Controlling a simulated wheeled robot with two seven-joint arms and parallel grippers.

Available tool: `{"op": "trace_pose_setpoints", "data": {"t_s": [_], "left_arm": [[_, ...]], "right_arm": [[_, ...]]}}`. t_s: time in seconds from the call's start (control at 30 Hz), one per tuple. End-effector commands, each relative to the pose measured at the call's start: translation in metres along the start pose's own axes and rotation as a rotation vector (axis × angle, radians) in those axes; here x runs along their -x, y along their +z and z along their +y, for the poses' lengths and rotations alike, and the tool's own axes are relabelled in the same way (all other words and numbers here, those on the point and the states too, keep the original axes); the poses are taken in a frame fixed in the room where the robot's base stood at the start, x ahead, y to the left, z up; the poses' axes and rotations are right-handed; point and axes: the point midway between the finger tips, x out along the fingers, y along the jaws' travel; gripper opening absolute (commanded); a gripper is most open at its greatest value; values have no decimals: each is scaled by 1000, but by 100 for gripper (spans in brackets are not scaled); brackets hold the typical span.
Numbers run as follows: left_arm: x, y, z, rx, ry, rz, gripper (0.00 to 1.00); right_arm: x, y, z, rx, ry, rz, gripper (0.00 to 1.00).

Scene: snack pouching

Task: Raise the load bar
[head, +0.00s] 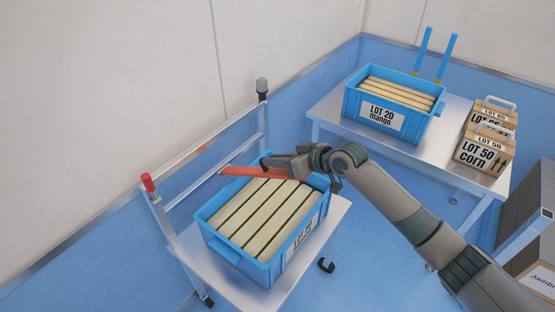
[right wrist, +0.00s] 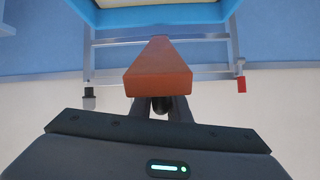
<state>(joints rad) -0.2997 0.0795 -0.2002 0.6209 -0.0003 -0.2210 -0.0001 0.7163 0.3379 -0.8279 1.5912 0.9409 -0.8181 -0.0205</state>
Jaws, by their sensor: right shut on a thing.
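The load bar (head: 250,173) is a red bar at the back edge of the blue crate on the cart. My right gripper (head: 268,162) is shut on it, with the arm coming in from the right. In the right wrist view the bar (right wrist: 160,75) points away from the fingers, its flat end close to them. The part of the bar behind my gripper is hidden in the head view. I cannot tell whether the bar touches the crate or the cart rail. My left gripper is not in view.
The cart (head: 322,235) has a rail frame with a red-capped post (head: 148,183) and a grey-capped post (head: 262,88). Its blue crate (head: 240,262) holds several pale packs.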

Motion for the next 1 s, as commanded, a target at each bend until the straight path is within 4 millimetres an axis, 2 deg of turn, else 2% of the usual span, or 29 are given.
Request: {"op": "trace_pose_setpoints", "data": {"t_s": [0.3, 0.33, 0.4, 0.77, 1.0], "left_arm": [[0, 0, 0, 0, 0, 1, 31], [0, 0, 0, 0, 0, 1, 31], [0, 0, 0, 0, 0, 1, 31], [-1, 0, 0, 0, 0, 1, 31], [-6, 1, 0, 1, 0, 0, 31]], "right_arm": [[0, -2, -2, -1, -2, 4, 0], [0, -2, -2, -1, -2, 4, 20], [0, -2, -1, 0, -2, 4, 32], [1, 0, 0, 0, 0, 2, 32], [16, 0, 1, 0, 0, 3, 32]]}}
